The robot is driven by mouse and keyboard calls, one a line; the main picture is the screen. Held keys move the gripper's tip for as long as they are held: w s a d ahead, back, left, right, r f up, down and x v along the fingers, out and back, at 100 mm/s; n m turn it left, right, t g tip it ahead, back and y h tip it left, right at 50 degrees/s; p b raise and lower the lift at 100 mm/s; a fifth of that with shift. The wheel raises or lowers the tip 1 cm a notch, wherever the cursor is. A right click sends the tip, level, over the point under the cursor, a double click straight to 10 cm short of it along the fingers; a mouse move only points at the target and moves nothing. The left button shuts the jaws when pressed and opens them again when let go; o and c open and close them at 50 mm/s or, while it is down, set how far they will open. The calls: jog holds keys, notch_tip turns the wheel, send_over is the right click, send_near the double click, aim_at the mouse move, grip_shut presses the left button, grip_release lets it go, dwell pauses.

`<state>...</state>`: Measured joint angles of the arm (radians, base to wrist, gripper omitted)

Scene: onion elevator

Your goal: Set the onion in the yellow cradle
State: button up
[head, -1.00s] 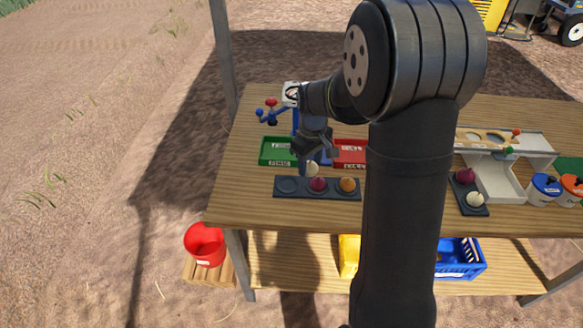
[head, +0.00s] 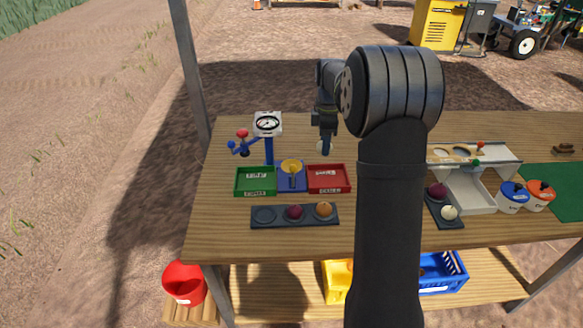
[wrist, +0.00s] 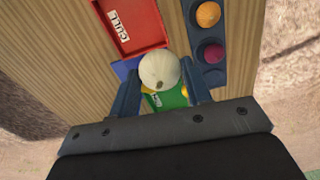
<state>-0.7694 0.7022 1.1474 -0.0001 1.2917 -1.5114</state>
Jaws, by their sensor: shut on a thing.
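My gripper (wrist: 160,88) is shut on a white onion (wrist: 159,68), which sits between the two blue fingers in the wrist view. In the head view the onion (head: 321,146) hangs above the table, behind the red tray and right of the yellow cradle (head: 291,166). The cradle stands on a blue base (head: 282,184) between the green and red trays. In the wrist view the onion hides most of the cradle, and only yellow bits (wrist: 147,89) show beside it.
A green tray (head: 240,181) and a red tray (head: 345,178) flank the cradle. A dark holder (head: 280,223) in front has an empty left well, a purple onion (head: 294,212) and an orange onion (head: 323,209). A post with a dial (head: 268,124) stands behind. My arm hides part of the table.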

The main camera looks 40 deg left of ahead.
jog(key=shift+w+a+r+n, duration=0.1)
jog(key=shift+w+r+n, duration=0.1)
jog(key=shift+w+n, duration=0.35)
jog(key=s+a+f, duration=0.1)
jog(key=a+f, duration=0.1)
jog(key=a, duration=0.1)
jog(key=s+a+f, duration=0.1)
jog(key=a+f, duration=0.1)
jog(key=a, duration=0.2)
jog(key=s+a+f, duration=0.1)
jog(key=a+f, duration=0.1)
jog(key=a, duration=0.1)
jog(key=shift+s+a+f, duration=0.2)
jog(key=shift+a+f, duration=0.1)
jog(key=shift+f, duration=0.1)
jog(key=shift+a+f, duration=0.1)
jog(key=shift+f, duration=1.9)
jog(key=shift+f, duration=0.2)
jog(key=o, duration=1)
jog(key=shift+r, duration=0.1)
